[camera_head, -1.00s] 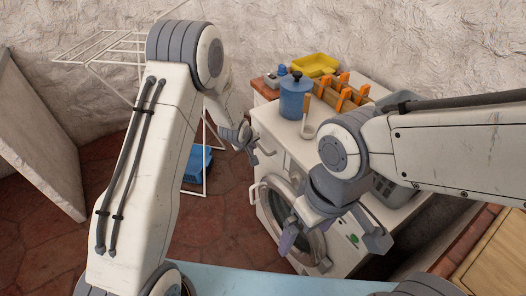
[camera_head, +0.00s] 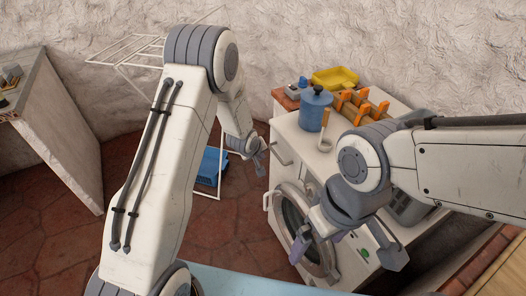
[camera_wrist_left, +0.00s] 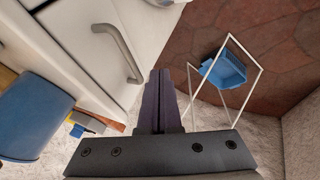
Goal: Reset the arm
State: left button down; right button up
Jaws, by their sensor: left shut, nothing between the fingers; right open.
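My left gripper (camera_head: 260,160) hangs in front of the white cabinet, left of the washing machine (camera_head: 305,235). In the left wrist view its dark fingers (camera_wrist_left: 162,100) are together with nothing between them, near a grey cabinet handle (camera_wrist_left: 118,50). My right gripper (camera_head: 348,250) is open, its two fingers wide apart, in front of the washing machine. I see nothing held in it. My right arm hides part of the counter and a grey basket (camera_head: 408,208).
A blue pot (camera_head: 315,110), a wooden rack with orange parts (camera_head: 362,104) and a yellow tray (camera_head: 335,77) stand on the counter. A white drying rack (camera_head: 130,50) and a blue bin (camera_head: 210,165) are behind my left arm. Open tiled floor lies left.

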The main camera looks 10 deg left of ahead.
pick_arm(q)
jog(key=d+v, duration=0.1)
jog(key=v, duration=0.7)
jog(key=shift+s+a+r, duration=0.2)
jog(key=shift+a+r, duration=0.15)
jog(key=shift+r, duration=0.1)
